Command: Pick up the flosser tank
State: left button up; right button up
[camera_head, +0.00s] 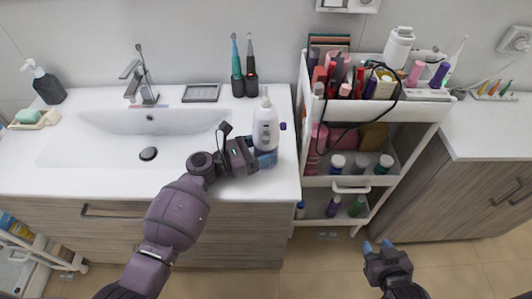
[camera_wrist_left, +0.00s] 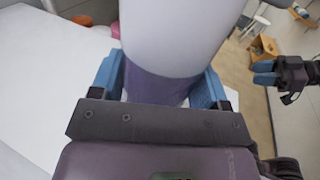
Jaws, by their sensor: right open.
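The flosser (camera_head: 265,125) is a white upright bottle shape with a small purple knob on its side, at the right end of the sink counter. Its purple lower part, which I take for the flosser tank (camera_wrist_left: 158,86), shows between the blue fingers in the left wrist view. My left gripper (camera_head: 266,160) is at the flosser's base, with a finger against each side of the tank. The tank is mostly hidden in the head view. My right gripper (camera_head: 377,246) is open and empty, low in front of the cart; it also shows in the left wrist view (camera_wrist_left: 265,72).
The white sink counter (camera_head: 100,180) has a black soap bottle (camera_head: 48,86), a tap (camera_head: 143,83), a dark tray (camera_head: 201,93) and two electric toothbrushes (camera_head: 245,75) on it. A white cart (camera_head: 421,111) full of cosmetics stands close on the right.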

pick_arm(q)
jog(key=c, duration=0.5)
pick_arm(e)
jog(key=shift+r, duration=0.1)
pick_arm(q)
jog(key=shift+o, duration=0.2)
jog(key=shift+r, duration=0.1)
notch_tip(320, 180, up, 20)
jog(key=p, duration=0.3)
send_over(262, 107)
pick_arm(e)
jog(key=shift+s+r, duration=0.45)
jog(key=shift+r, duration=0.2)
